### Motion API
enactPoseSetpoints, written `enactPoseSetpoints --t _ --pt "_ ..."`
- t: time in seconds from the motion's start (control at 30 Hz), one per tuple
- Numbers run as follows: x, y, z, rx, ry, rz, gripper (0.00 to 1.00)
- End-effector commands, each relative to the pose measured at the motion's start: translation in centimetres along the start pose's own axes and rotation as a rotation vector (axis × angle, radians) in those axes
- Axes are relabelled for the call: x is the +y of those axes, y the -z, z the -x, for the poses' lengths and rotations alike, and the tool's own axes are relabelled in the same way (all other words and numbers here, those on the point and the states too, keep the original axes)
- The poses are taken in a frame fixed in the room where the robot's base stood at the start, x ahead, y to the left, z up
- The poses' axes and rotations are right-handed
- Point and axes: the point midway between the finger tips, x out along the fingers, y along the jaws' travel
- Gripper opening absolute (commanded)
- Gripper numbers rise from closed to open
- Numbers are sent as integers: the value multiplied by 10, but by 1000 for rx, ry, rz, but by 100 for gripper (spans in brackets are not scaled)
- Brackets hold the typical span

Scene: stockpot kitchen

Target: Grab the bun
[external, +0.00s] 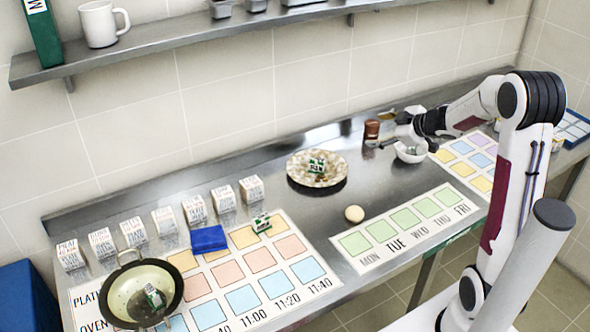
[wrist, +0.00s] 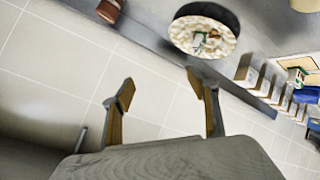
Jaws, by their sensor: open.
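A beige rounded thing cut off at the top right corner of the wrist view (wrist: 305,5) appears to be the bun. My gripper (external: 382,143) is up at the back of the counter, to the right of and behind the bun, well apart from it. In the wrist view my gripper (wrist: 161,86) shows two spread fingers with nothing between them, against the tiled wall.
A speckled plate (external: 300,177) holding a small green-and-white packet stands behind the bun. A brown jar (external: 371,129) and a white bowl (external: 410,154) are near my gripper. White boxes (external: 163,221), a pan (external: 127,276) and a blue cloth (external: 209,239) are at left. A shelf (external: 150,37) runs above.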

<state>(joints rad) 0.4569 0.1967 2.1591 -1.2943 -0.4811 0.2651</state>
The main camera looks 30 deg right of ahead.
Motion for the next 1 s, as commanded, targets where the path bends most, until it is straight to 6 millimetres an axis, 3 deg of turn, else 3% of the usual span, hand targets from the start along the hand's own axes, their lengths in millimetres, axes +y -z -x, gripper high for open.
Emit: enactPoseSetpoints --t 0.2,0.47,0.8,1.0 --pt "-30 -24 -26 80 157 29 59" --pt "-78 -54 -38 186 370 27 59" --pt "-145 -98 -20 327 674 -39 59" --pt "-171 -115 -3 386 804 -83 59"
